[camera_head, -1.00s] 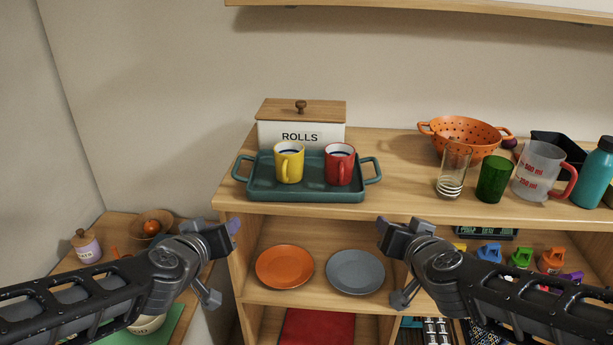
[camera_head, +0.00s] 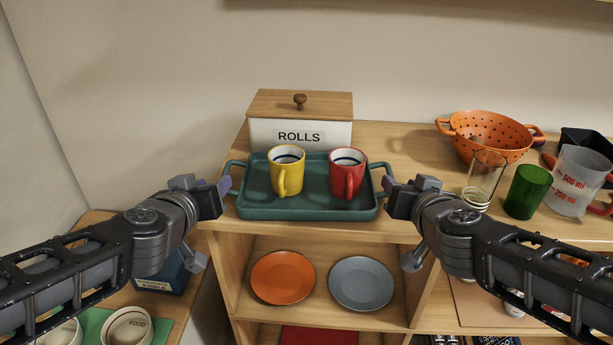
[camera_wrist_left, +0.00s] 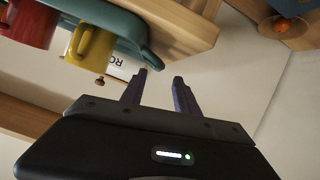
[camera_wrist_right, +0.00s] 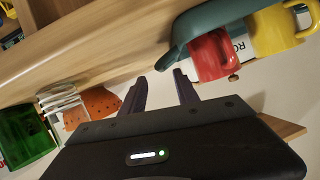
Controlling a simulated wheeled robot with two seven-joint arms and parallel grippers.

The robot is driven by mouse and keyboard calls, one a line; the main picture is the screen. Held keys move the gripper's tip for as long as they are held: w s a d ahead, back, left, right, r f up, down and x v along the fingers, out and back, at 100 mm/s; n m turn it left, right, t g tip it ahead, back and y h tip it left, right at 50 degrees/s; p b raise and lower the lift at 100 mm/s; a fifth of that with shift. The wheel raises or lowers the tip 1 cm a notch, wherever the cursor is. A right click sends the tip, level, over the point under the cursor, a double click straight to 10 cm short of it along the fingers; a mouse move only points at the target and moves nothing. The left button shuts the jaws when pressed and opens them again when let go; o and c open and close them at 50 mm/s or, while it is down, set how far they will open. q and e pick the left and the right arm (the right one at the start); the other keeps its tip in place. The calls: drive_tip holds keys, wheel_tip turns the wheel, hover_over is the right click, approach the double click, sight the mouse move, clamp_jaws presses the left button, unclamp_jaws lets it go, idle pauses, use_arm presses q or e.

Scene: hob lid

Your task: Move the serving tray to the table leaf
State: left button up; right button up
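The teal serving tray (camera_head: 310,208) lies on the wooden shelf top, with a handle at each end. A yellow mug (camera_head: 286,172) and a red mug (camera_head: 347,175) stand upright on it. My left gripper (camera_head: 226,186) is just outside the tray's left handle. Its fingers are apart and empty in the left wrist view (camera_wrist_left: 160,80). My right gripper (camera_head: 388,186) is by the right handle. Its fingers are apart in the right wrist view (camera_wrist_right: 167,80), with the tray (camera_wrist_right: 215,20) beyond them. Whether either touches a handle is unclear. I cannot identify the table leaf.
A bread box (camera_head: 300,133) marked ROLLS stands behind the tray. To the right are an orange colander (camera_head: 488,137), a clear glass (camera_head: 484,180), a green cup (camera_head: 527,192) and a measuring jug (camera_head: 578,182). An orange plate (camera_head: 283,278) and a grey plate (camera_head: 361,285) are below.

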sight(223, 174)
use_arm(q)
drive_tip(key=shift+s, duration=0.1)
